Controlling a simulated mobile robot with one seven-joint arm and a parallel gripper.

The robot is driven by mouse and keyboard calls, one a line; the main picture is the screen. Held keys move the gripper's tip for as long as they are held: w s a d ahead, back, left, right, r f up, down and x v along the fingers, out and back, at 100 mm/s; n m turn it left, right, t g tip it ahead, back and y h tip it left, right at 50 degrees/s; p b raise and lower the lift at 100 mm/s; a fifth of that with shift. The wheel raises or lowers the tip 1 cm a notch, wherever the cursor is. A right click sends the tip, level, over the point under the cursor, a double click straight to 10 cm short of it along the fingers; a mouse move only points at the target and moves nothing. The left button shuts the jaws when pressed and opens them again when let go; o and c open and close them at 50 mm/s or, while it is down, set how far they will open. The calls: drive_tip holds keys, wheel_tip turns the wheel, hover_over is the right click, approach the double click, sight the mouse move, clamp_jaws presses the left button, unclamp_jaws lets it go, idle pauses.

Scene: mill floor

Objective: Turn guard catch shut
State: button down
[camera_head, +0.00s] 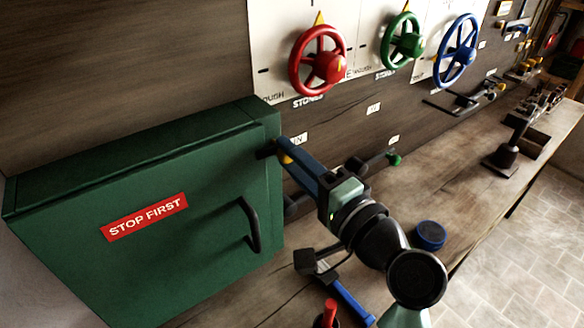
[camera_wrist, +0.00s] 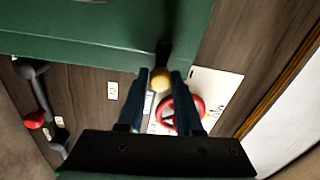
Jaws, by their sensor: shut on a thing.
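The green guard box (camera_head: 150,215) with a red "STOP FIRST" label stands at the left in the head view, its door looking closed. The guard catch is a dark lever (camera_head: 266,152) at the box's upper right edge, with a yellow knob (camera_head: 286,159) on its end. My gripper (camera_head: 284,148) reaches it from the right and is shut on the knob. In the wrist view the yellow knob (camera_wrist: 160,79) sits between my two blue fingers, with the dark lever (camera_wrist: 163,52) running up against the green box. The fingers partly hide the knob in the head view.
Red (camera_head: 318,60), green (camera_head: 402,41) and blue (camera_head: 457,50) handwheels are on the wall behind. The bench (camera_head: 440,185) holds a blue round item (camera_head: 430,235) and a blue-handled tool (camera_head: 345,295) near my arm. A black door handle (camera_head: 251,225) sticks out from the box.

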drive_tip(key=shift+n, duration=0.4)
drive_tip(key=c, duration=0.6)
unclamp_jaws()
drive_tip(key=shift+s+d, duration=0.1)
drive_tip(key=b+v, duration=0.2)
drive_tip(key=v, duration=1)
drive_tip(key=shift+s+d, duration=0.25)
drive_tip(key=shift+s, duration=0.05)
